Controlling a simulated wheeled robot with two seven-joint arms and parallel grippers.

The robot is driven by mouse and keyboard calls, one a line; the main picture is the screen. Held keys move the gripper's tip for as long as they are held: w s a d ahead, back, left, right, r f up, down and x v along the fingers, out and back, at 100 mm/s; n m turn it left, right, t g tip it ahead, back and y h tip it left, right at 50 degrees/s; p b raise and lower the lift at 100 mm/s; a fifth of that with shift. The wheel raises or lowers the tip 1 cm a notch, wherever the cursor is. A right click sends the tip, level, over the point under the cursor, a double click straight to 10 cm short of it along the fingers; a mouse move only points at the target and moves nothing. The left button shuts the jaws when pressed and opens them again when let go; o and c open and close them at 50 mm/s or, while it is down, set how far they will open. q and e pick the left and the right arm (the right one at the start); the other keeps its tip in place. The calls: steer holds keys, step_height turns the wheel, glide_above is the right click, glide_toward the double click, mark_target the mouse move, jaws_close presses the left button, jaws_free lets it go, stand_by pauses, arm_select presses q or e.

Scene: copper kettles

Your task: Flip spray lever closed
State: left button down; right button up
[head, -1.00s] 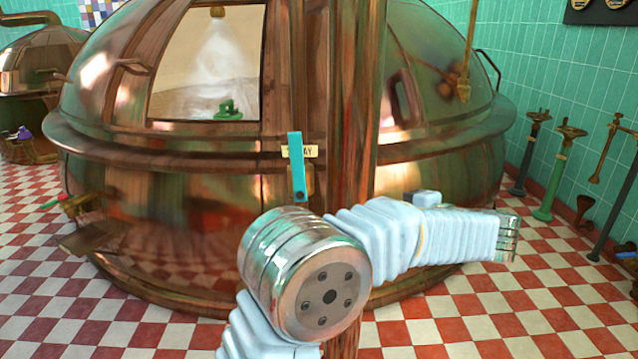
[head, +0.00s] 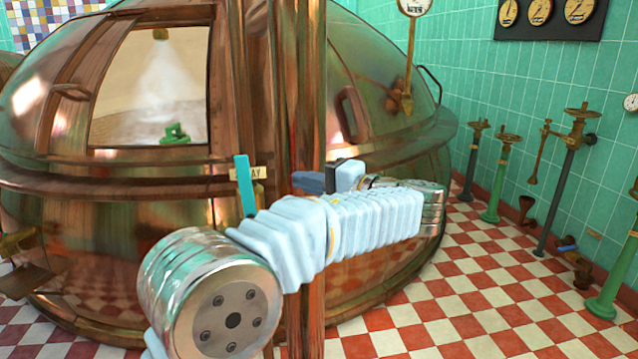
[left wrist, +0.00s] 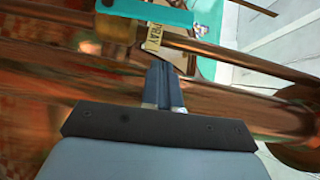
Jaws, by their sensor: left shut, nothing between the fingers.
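The teal spray lever (head: 244,185) stands nearly upright on the kettle's front, beside a small cream sign (head: 250,173) ending in "AY". My arm hides its lower end. My left gripper (head: 299,181) is shut and empty, to the right of the lever, with its dark blue fingers pointing left and a gap between. In the left wrist view the shut fingers (left wrist: 158,70) point towards the sign (left wrist: 152,38), and the teal lever (left wrist: 150,12) crosses the top beyond them, apart from the tips. White spray (head: 165,75) shows inside the kettle window. My right gripper is not in view.
The copper kettle (head: 115,235) fills the left and middle, its rim standing out. A vertical copper pipe (head: 297,95) rises close behind my left arm. Green and dark valve stands (head: 497,180) line the right wall. The checkered floor at right is open.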

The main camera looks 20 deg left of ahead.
mark_target(247, 191)
arm_select(q)
steer(key=s+a, duration=0.1)
steer(key=a, duration=0.6)
steer(key=shift+a+f, duration=0.2)
steer(key=shift+a, duration=0.15)
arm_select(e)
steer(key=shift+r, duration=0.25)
arm_select(q)
steer(key=shift+a, duration=0.15)
